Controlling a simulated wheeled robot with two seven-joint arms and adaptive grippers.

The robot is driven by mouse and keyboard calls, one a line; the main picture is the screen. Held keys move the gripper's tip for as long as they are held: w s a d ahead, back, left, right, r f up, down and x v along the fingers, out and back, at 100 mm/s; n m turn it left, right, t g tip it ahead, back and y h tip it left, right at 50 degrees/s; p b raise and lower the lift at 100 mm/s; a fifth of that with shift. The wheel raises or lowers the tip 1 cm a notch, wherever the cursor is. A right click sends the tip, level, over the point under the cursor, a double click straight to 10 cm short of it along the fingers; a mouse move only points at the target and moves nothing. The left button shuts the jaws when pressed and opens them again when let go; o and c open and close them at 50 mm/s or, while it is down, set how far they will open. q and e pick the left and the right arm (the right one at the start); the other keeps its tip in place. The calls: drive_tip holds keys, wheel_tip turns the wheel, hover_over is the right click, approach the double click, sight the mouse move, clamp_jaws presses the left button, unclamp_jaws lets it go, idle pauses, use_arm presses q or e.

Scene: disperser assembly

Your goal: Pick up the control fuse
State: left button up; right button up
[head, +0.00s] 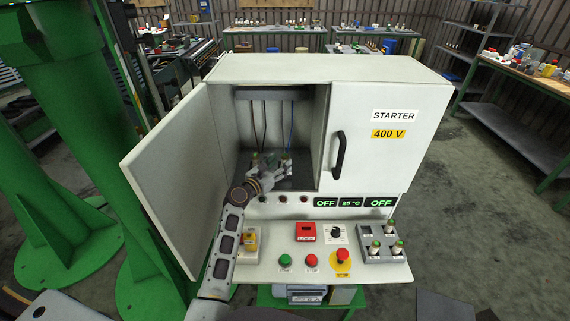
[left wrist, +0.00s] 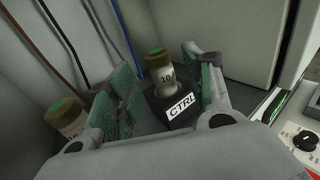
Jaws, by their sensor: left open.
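The control fuse (left wrist: 160,76) is a pale cylinder with a brown band and green top, marked "10". It stands in a black holder (left wrist: 181,108) labelled "CTRL" inside the open cabinet. My left gripper (left wrist: 165,82) is open, with its green-padded fingers on either side of the fuse. A gap shows on the right; contact on the left is unclear. In the head view my left gripper (head: 270,168) reaches into the cabinet and partly hides the fuse. A second fuse (left wrist: 66,118) stands outside the left finger. My right gripper is not in view.
The cabinet (head: 320,68) has its left door (head: 172,170) swung open and its right door (head: 372,130) shut. Wires hang at the back. Below are a control panel (head: 270,245) with buttons and a grey tray (head: 382,257) with several fuses.

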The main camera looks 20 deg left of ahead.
sight(283, 160)
use_arm(q)
drive_tip(key=shift+x, duration=1.95)
drive_tip(key=shift+r, duration=0.1)
clamp_jaws()
drive_tip(key=shift+r, duration=0.2)
